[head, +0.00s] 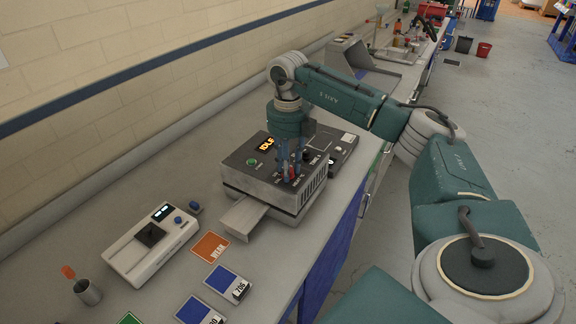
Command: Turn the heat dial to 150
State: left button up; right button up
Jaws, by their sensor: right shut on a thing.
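The stenter dryer (262,192) is a grey box with a dark top panel on the bench. Its lit display (267,143) seems to read IDLE, and a green button (252,162) sits below it. My right gripper (290,170) points down onto the panel and is shut on a small control there, apparently the heat dial. The fingers hide most of that control, and its setting cannot be read. A bit of red shows between the fingers. My left gripper is not in view.
A grey tray (243,216) sticks out from the dryer's front. A white device (150,247), a metal cup (88,292) and several coloured cards, one an orange card (210,248), lie nearer. Bottles and other gear stand at the bench's far end.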

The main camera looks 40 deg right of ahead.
jog(key=m, duration=0.5)
jog(key=shift+m, duration=0.3)
jog(key=shift+w, duration=0.1)
dwell(0.3)
jog(key=o, duration=1.1)
jog(key=shift+o, duration=0.2)
jog(key=shift+r, duration=0.15)
notch_tip(320, 180, up, 12)
jog(key=shift+f, duration=0.2)
